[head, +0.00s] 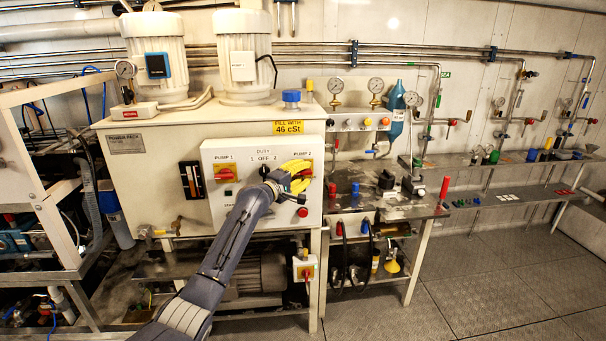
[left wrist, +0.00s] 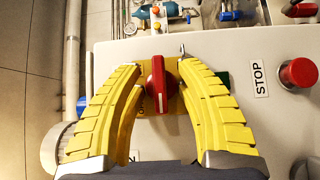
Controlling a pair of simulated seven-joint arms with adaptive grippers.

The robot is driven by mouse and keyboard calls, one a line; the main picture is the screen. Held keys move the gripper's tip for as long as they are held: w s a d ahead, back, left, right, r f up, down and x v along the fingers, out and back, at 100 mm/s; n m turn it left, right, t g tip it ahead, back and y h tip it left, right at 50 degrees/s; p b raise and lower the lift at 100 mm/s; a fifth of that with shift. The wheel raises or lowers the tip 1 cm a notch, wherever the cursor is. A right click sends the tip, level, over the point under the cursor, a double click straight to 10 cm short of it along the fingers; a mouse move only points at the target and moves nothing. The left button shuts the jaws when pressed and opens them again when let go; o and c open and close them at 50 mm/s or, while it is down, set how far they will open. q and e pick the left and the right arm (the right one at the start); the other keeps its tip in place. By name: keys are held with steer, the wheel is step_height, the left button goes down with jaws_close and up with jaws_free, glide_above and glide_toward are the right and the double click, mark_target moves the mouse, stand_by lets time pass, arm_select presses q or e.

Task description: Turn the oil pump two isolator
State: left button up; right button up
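The oil pump two isolator is a red rotary handle on a yellow plate under the PUMP 2 label, on the white control panel (head: 236,205). In the left wrist view the red handle (left wrist: 158,85) stands lengthwise up the picture, between the fingers. My left gripper (head: 306,171) has yellow ridged fingers and covers most of the isolator in the head view. In the left wrist view the gripper (left wrist: 160,72) is open around the handle, one finger on each side. Whether either finger touches it is unclear. My right gripper is not in view.
A red stop button (head: 302,212) sits below the isolator; it also shows beside the right finger in the left wrist view (left wrist: 298,74). The pump 1 switch (head: 225,174) is to the left. Another red and yellow switch (head: 305,270) is lower down. A cluttered bench (head: 400,208) stands right.

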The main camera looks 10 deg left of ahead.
arm_select(q)
jaws_close()
stand_by(0.5)
steer(key=shift+r+m+g+y, duration=0.15)
steer(key=shift+m+g+y, duration=0.8)
steer(key=shift+m, duration=0.25)
steer(key=m+g+y, duration=0.2)
steer(key=y, duration=0.1)
steer(key=shift+m+g, duration=0.25)
steer(key=shift+m, duration=0.15)
steer(key=m+g+y, duration=0.1)
steer(key=y, duration=0.1)
steer(key=shift+d+m+y, duration=0.1)
steer(key=shift+m+y, duration=0.2)
steer(key=shift+y, duration=0.05)
steer(key=shift+m+g+y, duration=0.8)
steer(key=shift+m+y, duration=0.3)
steer(key=shift+y, duration=0.8)
